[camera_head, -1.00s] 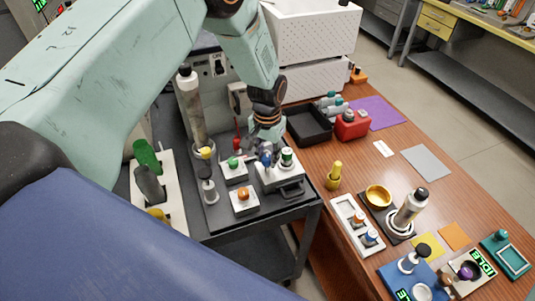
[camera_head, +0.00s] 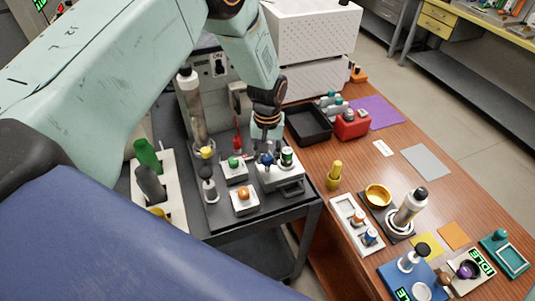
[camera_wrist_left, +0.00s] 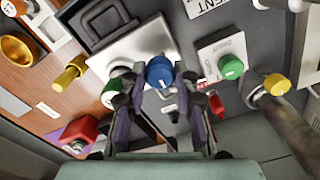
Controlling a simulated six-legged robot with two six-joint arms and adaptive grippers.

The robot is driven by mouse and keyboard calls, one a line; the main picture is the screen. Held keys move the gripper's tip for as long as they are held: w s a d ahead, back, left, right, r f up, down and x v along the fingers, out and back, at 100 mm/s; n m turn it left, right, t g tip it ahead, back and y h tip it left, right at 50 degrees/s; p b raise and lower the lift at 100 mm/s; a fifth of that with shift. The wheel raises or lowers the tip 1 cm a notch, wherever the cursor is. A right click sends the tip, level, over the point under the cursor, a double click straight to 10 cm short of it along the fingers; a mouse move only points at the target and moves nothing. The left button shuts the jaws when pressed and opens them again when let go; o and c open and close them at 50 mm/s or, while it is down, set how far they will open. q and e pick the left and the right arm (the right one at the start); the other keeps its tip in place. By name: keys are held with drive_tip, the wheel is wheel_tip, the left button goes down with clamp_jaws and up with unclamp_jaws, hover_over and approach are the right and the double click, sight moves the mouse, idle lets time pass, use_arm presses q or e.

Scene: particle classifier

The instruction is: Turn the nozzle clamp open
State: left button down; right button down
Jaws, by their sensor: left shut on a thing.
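My left gripper (camera_head: 267,148) points down over the pale block (camera_head: 277,178) on the dark cart. It is shut on the blue knob (camera_wrist_left: 160,72), which sits between the two fingers in the left wrist view. The knob also shows below the fingers in the head view (camera_head: 266,159). A green-topped knob (camera_head: 287,156) stands right beside it on the same block. No label shows which part is the nozzle clamp. My right gripper is in neither view.
A green knob (camera_head: 234,163), an orange knob (camera_head: 243,194) and a red-handled part (camera_head: 238,145) stand left of the gripper. A tall clear tube (camera_head: 196,115) rises behind. A black tray (camera_head: 309,126) and a yellow part (camera_head: 335,175) are on the wooden table.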

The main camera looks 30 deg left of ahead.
sight(267, 157)
use_arm(q)
drive_tip(key=shift+r, duration=0.15)
drive_tip(key=c, duration=1.4)
unclamp_jaws()
drive_tip(key=o, duration=0.4)
drive_tip(key=shift+s, duration=0.1)
drive_tip(key=shift+r, duration=0.15)
wheel_tip(267, 157, up, 12)
drive_tip(key=shift+f, duration=0.2)
